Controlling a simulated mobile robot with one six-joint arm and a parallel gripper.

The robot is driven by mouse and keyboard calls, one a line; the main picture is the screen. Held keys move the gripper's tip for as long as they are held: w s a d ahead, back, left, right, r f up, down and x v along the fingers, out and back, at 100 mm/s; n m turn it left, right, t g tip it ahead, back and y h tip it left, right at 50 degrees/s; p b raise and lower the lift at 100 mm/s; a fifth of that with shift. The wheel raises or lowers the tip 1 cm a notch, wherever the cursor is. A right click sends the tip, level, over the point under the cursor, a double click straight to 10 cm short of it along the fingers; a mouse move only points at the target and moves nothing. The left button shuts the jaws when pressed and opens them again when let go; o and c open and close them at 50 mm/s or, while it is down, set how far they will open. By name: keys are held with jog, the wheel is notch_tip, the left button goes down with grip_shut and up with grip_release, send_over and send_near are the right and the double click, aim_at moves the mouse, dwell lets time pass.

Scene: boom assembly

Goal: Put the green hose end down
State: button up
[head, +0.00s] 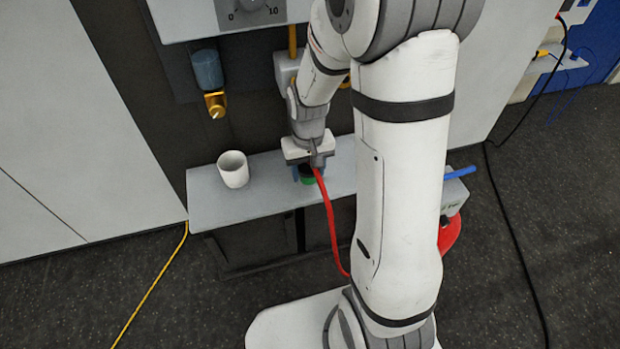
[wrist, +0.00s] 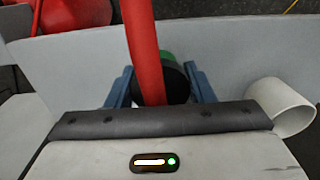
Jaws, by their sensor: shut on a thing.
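My gripper (head: 305,168) points down over the grey shelf (head: 250,200) in the head view. It is shut on the hose end, whose green part (head: 308,181) shows just below the jaws. In the wrist view the blue fingers (wrist: 162,88) stand on both sides of the hose end's black body (wrist: 177,88), with green (wrist: 169,56) beyond it. The red hose (head: 331,225) leaves the hose end and hangs over the shelf's front edge; it also crosses the wrist view (wrist: 146,50). I cannot tell whether the hose end touches the shelf.
A white cup (head: 233,170) stands on the shelf left of my gripper. A brass nozzle (head: 215,104) under a blue cylinder hangs above it. A blue rod (head: 460,173) and a red coil (head: 449,234) are at the shelf's right end. The shelf between cup and gripper is clear.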

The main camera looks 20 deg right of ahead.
aim_at(309, 179)
jog(key=shift+f, duration=1.95)
jog(key=o, duration=1.3)
jog(key=shift+r, duration=0.1)
notch_tip(309, 179, up, 11)
jog(key=shift+s+r, duration=0.15)
jog(key=shift+r, duration=0.5)
jog(key=shift+s+d+r+t, duration=0.1)
jog(key=shift+s+r+t, duration=0.35)
jog(key=shift+s+r, duration=1.4)
jog(key=shift+s+a+r+t, duration=0.1)
jog(key=shift+s+r+t, duration=0.5)
jog(key=shift+s, duration=2.15)
jog(key=shift+s+d+r+t, duration=0.1)
jog(key=shift+s+r+t, duration=0.15)
jog(key=shift+s+r, duration=1.7)
